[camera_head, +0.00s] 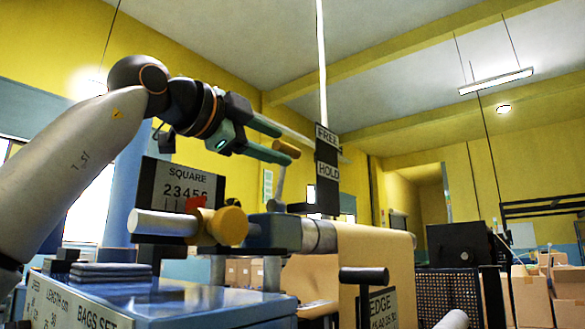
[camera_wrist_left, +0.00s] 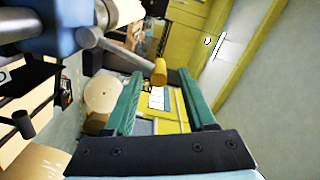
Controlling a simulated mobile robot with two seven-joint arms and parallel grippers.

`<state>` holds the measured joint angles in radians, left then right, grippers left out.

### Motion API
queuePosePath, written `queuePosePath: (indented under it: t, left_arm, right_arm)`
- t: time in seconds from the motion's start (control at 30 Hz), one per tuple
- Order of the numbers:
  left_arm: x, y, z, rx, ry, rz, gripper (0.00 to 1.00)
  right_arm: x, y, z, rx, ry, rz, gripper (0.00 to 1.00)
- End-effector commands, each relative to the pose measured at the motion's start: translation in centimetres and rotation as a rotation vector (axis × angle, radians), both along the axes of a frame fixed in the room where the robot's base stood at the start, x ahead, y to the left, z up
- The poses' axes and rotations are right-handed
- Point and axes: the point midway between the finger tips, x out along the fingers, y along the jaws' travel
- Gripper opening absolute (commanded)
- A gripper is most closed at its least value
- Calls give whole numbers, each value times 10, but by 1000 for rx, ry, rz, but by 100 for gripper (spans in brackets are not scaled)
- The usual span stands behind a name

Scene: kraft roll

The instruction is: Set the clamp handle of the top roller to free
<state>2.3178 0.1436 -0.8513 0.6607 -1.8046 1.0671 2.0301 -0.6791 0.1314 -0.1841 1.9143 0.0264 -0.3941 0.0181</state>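The clamp handle has a grey lever (camera_head: 281,185) standing nearly upright, with an orange-yellow knob (camera_head: 284,147) at its top. A dark sign (camera_head: 327,155) beside it reads FREE above and HOLD below. In the wrist view the lever (camera_wrist_left: 120,52) ends in the yellow knob (camera_wrist_left: 160,72). My left gripper (camera_head: 287,143) is open, its green fingers at the height of the knob. In the left wrist view the knob shows between the two fingertips of this gripper (camera_wrist_left: 159,77), with gaps on both sides. Contact is not visible. The right gripper is out of view.
Below the handle are a blue block (camera_head: 273,231) and a metal roller end (camera_head: 318,236) with brown paper (camera_head: 375,265). A counter box marked SQUARE (camera_head: 180,182) and a yellow knob (camera_head: 228,226) stand at left. A black T-handle (camera_head: 363,276) stands in front.

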Motion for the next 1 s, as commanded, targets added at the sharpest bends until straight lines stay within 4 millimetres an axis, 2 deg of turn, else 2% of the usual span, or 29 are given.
queuePosePath:
  t: [0.03, 0.2, 0.33, 1.0]
  left_arm:
    - [-10, 10, -4, -3, -5, 4, 55]
    - [-35, 26, -2, -2, -3, 2, 55]
    - [-46, 33, 0, -1, -2, 1, 55]
    - [-50, 34, 1, 0, 0, -1, 55]
  right_arm:
    - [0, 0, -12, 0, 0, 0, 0]
    - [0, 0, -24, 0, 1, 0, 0]
    - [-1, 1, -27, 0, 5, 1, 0]
    - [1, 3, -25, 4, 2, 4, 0]
